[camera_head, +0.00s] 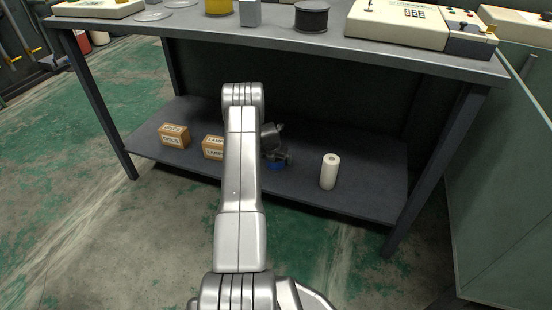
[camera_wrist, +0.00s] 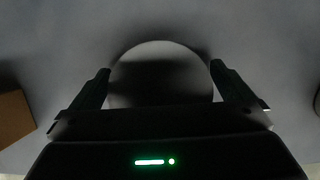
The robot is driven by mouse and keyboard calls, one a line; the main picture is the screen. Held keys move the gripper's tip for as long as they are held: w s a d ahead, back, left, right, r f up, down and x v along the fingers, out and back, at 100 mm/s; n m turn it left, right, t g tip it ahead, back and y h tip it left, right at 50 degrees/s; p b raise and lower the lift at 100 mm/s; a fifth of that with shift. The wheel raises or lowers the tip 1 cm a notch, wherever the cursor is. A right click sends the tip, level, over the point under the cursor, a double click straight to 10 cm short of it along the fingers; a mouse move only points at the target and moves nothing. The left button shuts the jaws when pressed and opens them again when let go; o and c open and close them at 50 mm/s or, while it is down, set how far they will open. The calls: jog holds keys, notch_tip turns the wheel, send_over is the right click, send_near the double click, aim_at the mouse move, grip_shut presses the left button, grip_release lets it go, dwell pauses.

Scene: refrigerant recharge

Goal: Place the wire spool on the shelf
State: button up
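My gripper (camera_head: 277,155) points down low over the lower shelf (camera_head: 365,195) of the workbench, partly hidden behind my arm. A small blue thing, which looks like the wire spool (camera_head: 277,166), shows under it at shelf level. In the wrist view a round, grey-topped disc, seemingly the same spool (camera_wrist: 160,62), lies between the two fingers (camera_wrist: 160,72) of my gripper. The fingers stand at its left and right edges. I cannot tell whether they touch it. The disc's near part is dark and in shadow.
Two brown labelled boxes, one at left (camera_head: 173,135) and one partly behind my arm (camera_head: 212,147), stand on the shelf. A white roll (camera_head: 330,172) stands upright to the right. The benchtop (camera_head: 280,36) overhangs the shelf. The shelf's right end is clear.

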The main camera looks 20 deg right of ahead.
jog(key=p+v, duration=0.4)
jog(key=v, duration=0.8)
jog(key=shift+r, duration=0.15)
